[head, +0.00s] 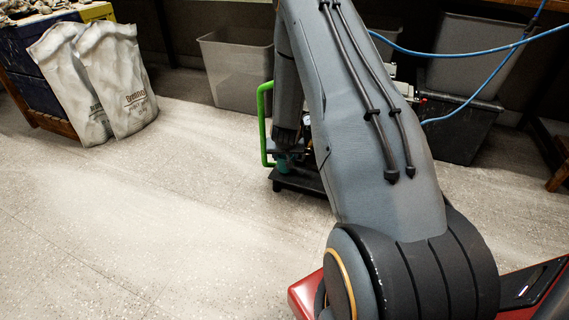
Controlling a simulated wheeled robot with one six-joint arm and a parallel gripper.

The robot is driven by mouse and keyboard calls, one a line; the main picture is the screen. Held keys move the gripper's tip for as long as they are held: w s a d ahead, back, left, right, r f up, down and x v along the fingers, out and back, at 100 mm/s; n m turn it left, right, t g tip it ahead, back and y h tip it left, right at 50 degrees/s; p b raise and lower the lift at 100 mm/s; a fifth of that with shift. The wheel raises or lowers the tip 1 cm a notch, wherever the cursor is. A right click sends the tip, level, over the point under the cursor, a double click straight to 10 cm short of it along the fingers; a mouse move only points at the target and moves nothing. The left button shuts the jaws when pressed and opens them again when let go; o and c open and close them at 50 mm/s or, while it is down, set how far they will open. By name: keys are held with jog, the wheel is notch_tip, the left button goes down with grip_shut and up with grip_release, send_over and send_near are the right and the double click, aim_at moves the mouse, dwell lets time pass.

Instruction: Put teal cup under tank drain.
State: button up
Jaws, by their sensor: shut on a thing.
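A small piece of the teal cup (283,164) shows at the lower end of my arm, in the middle of the head view. My gripper (284,154) is shut on the cup, low over or beside a black base (298,181). A green handle (263,125) rises at the left of this base. The tank and its drain are mostly or wholly hidden behind my arm. I cannot tell how the cup stands to the drain, or whether it touches the base.
Two pale sacks (112,80) lean at the upper left. A grey bin (236,72) stands behind the green handle. Dark and grey bins (455,120) stand at the right, with blue hoses (480,50) above. The floor (130,220) at the left is clear.

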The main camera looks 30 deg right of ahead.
jog(key=shift+s+a+f, duration=0.15)
jog(key=shift+s+f, duration=0.05)
jog(key=shift+f, duration=0.5)
jog(key=shift+f, duration=0.15)
jog(key=o, duration=0.8)
